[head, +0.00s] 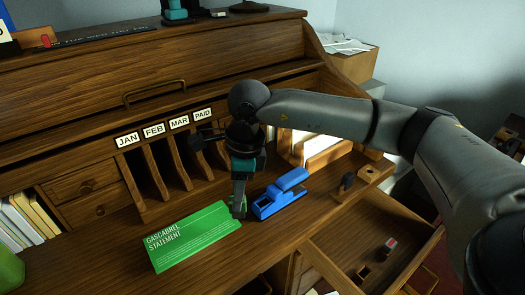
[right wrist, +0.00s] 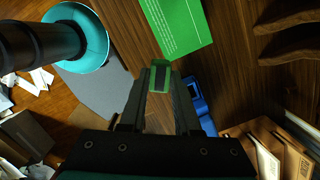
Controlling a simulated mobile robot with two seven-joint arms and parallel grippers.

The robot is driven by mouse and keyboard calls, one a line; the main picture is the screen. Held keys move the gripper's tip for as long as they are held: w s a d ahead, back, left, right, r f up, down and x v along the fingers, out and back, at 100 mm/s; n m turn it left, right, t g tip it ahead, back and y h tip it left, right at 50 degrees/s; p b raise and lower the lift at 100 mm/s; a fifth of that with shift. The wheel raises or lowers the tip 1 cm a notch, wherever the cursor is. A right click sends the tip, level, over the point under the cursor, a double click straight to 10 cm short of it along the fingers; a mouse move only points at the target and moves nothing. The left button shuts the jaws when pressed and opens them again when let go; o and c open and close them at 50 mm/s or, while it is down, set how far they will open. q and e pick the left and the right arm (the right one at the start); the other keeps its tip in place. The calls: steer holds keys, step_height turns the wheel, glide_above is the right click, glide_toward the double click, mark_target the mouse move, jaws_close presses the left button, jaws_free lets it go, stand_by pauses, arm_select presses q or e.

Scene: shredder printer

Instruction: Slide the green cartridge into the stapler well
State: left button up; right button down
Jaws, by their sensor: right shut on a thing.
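The green cartridge (right wrist: 160,78) is a small green block with a dark middle. It sits between the fingertips of my right gripper (right wrist: 159,76), which is shut on it. In the head view my right gripper (head: 239,208) points down over the desk and hides most of the cartridge. The blue stapler (head: 280,193) stands on the desk just right of the gripper, apart from the cartridge. Part of the stapler also shows in the right wrist view (right wrist: 198,98), right of the fingers. I cannot see into its well. My left gripper is in neither view.
A green statement paper (head: 190,237) lies left of the gripper. Labelled cubby slots (head: 160,170) stand behind. An open drawer (head: 335,250) with small items juts out at front right.

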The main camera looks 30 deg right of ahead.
steer(key=m, duration=0.2)
steer(key=w+d+m+p, duration=0.1)
steer(key=m, duration=0.1)
steer(key=shift+r+t, duration=0.3)
steer(key=shift+r, duration=0.1)
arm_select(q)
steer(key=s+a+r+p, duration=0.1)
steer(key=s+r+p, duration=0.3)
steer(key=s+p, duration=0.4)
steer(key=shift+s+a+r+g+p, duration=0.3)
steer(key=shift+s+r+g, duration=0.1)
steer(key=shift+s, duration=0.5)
arm_select(e)
steer(key=w+d+m+h, duration=0.1)
steer(key=d+m, duration=0.3)
steer(key=m, duration=0.9)
steer(key=w+d+r+m+g+h, duration=0.1)
steer(key=w+d+m+h, duration=0.1)
steer(key=m, duration=1)
steer(key=shift+d+r+m, duration=0.25)
steer(key=shift+d+m, duration=0.15)
steer(key=shift+d, duration=0.45)
steer(key=shift+w, duration=0.1)
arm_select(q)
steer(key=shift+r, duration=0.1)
